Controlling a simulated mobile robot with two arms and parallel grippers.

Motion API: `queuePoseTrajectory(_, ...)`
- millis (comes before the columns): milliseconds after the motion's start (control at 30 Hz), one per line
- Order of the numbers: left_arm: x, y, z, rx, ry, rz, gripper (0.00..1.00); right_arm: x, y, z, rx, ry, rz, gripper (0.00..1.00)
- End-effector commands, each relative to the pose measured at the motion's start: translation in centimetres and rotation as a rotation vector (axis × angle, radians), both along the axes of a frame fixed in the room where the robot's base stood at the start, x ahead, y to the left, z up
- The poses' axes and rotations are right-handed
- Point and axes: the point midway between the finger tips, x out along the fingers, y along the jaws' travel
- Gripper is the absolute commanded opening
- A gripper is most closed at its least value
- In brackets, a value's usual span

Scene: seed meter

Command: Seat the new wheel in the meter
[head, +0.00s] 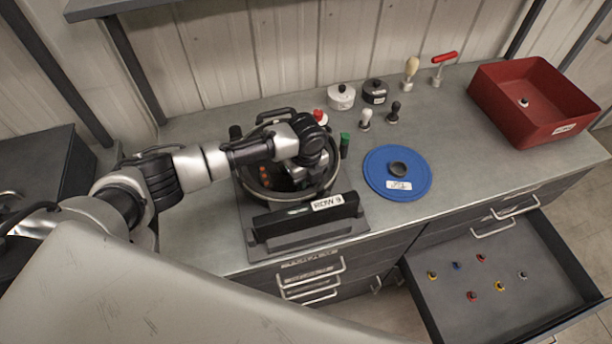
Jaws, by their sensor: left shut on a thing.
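The meter (258,203) is a dark round housing with a pale rim on a grey base, with a "ROW 9" label (327,202) on its front bar. My left gripper (298,182) reaches down into or just over its round opening. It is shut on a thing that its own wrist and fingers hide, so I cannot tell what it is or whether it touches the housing. A blue disc (378,178) with a dark centre knob and white label lies flat on the bench, right of the meter. My right gripper is not in view.
Behind the meter stand a white pot (341,97), a black pot (375,92), small knobbed tools, a brush (411,68) and a red-handled tool (444,58). A red bin (540,125) stands at right. An open drawer (450,318) holds several small coloured parts.

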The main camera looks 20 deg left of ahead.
Motion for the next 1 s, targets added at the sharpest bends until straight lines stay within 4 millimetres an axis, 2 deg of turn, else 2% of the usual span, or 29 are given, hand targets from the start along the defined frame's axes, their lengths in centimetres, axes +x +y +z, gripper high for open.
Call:
queuePoseTrajectory(367,0.03,0.0,0.01,0.0,0.0,0.0,0.0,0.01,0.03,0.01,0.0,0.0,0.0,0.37)
queuePoseTrajectory(400,0.03,0.0,0.01,0.0,0.0,0.0,0.26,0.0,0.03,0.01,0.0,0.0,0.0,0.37)
queuePoseTrajectory(567,0.03,0.0,0.02,0.0,0.0,0.0,0.51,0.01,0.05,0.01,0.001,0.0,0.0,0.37)
queuePoseTrajectory(733,0.03,-0.01,0.02,0.0,0.0,0.0,0.52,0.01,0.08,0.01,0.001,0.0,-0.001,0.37)
queuePoseTrajectory(800,0.02,-0.02,0.01,0.0,0.0,0.0,0.47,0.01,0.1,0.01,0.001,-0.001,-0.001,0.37)
queuePoseTrajectory(1000,0.02,-0.02,0.02,0.0,0.0,0.0,0.47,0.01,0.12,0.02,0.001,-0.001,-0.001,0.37)
